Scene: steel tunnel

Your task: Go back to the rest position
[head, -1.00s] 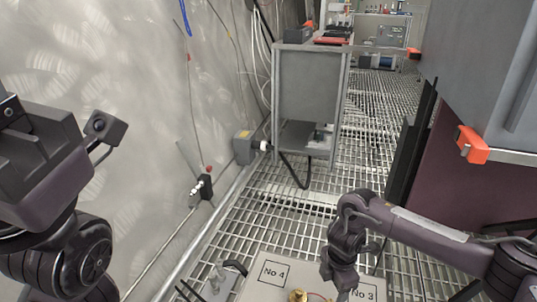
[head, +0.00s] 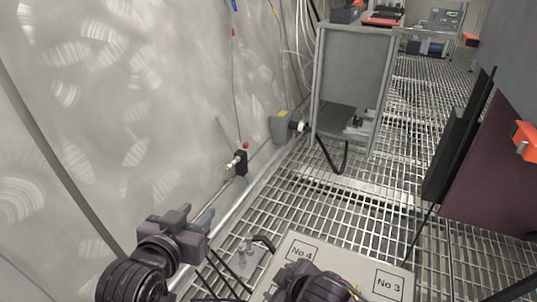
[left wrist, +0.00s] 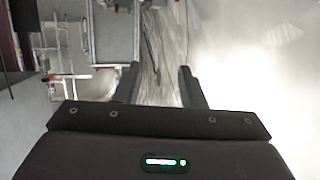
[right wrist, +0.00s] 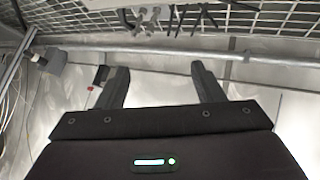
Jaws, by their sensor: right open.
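My left gripper (head: 206,216) is in the lower left of the head view, in front of the pale wall. In the left wrist view its two dark fingers (left wrist: 160,86) stand apart with nothing between them. My right arm (head: 318,286) shows at the bottom middle of the head view, over the numbered panel. In the right wrist view my right gripper (right wrist: 162,84) has its fingers apart and empty, facing a pipe and the pale wall. Its fingertips cannot be made out in the head view.
A pale panel (head: 340,262) marked No 4 and No 3 lies low in front. A grey metal cabinet (head: 352,70) stands on the grating floor (head: 385,205) behind it. A pipe (head: 250,195) runs along the left wall. A dark purple panel (head: 495,170) stands at right.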

